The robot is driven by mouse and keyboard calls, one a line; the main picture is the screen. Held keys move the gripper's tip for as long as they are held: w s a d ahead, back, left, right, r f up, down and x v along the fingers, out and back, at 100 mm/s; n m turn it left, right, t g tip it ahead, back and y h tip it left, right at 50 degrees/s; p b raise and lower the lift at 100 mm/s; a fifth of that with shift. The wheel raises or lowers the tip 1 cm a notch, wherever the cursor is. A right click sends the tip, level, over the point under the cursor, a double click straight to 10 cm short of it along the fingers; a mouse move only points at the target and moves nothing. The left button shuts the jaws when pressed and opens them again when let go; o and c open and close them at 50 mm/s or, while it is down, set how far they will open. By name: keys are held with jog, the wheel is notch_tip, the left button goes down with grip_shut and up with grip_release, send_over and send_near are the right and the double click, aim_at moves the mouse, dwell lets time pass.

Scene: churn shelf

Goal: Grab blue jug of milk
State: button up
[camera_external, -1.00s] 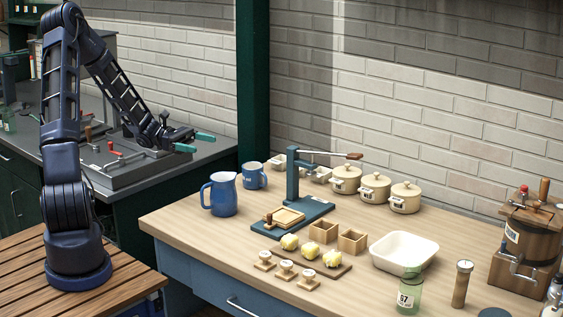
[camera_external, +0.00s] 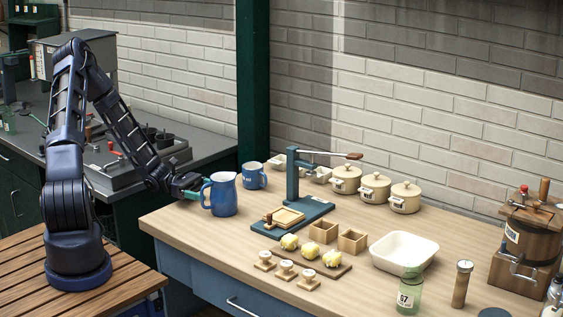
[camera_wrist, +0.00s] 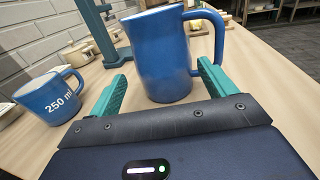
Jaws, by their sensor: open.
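The blue jug (camera_external: 224,195) stands upright near the left end of the wooden counter, its handle toward the left in the external view. In the wrist view the jug (camera_wrist: 162,55) is straight ahead, with its handle on the right. My gripper (camera_external: 196,191) is at the jug's left side, at about mid height. In the wrist view my gripper (camera_wrist: 160,88) is open, its teal fingers on either side of the jug's lower part. The right finger is close to the handle's lower end; I cannot tell if it touches. The jug's contents are hidden.
A smaller blue cup (camera_wrist: 51,97) marked 250 ml stands just left of the jug in the wrist view; it also shows in the external view (camera_external: 254,176). A blue-green lever press (camera_external: 292,180) stands right of the jug. Counter in front of the jug is clear.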

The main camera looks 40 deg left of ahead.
aim_at(219, 193)
jog(key=shift+w+d, duration=0.2)
jog(key=shift+d, duration=1.1)
jog(key=shift+w+d, duration=0.15)
jog(key=shift+d, duration=1.1)
jog(key=c, duration=1)
jog(key=shift+r, duration=0.2)
